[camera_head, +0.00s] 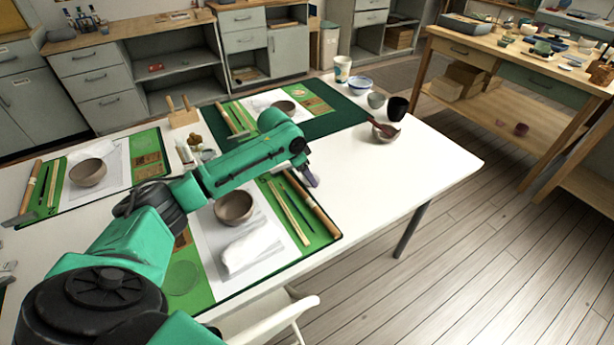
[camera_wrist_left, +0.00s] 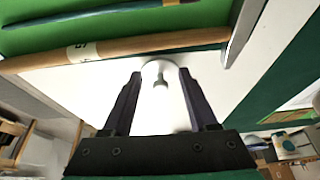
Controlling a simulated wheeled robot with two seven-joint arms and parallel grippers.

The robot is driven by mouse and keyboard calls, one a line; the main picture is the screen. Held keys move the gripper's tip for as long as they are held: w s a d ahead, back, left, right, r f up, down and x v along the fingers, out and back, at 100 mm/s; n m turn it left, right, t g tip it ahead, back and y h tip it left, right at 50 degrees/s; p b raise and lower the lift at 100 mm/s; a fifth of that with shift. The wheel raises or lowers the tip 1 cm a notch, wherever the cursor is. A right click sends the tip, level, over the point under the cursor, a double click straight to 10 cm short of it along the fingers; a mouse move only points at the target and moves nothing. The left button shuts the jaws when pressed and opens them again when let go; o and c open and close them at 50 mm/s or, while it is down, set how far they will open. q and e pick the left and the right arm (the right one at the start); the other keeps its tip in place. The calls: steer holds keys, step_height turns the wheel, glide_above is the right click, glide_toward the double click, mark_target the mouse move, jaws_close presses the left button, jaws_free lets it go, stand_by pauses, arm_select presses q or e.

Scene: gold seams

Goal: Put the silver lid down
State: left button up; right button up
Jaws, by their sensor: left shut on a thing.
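My left gripper (camera_wrist_left: 162,105) is shut on a pale, rounded piece with a small grey knob, which I take to be the silver lid (camera_wrist_left: 159,76). I cannot make out the lid in the head view. I cannot tell whether the lid touches the table. My right gripper is not in view.
A brown bowl (camera_head: 234,207) and a white cloth (camera_head: 247,252) lie on the nearest mat. Bare white table (camera_head: 425,165) extends to the right of the gripper. A bowl (camera_head: 381,133), a black cup (camera_head: 397,107) and a patterned cup (camera_head: 342,69) stand toward the back right.

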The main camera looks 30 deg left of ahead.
arm_select(q)
steer(key=shift+a+f, duration=0.1)
steer(key=shift+f, duration=0.25)
steer(key=o, duration=1.3)
steer(key=v, duration=1.2)
steer(key=shift+p, duration=0.3)
steer(key=shift+w, duration=0.15)
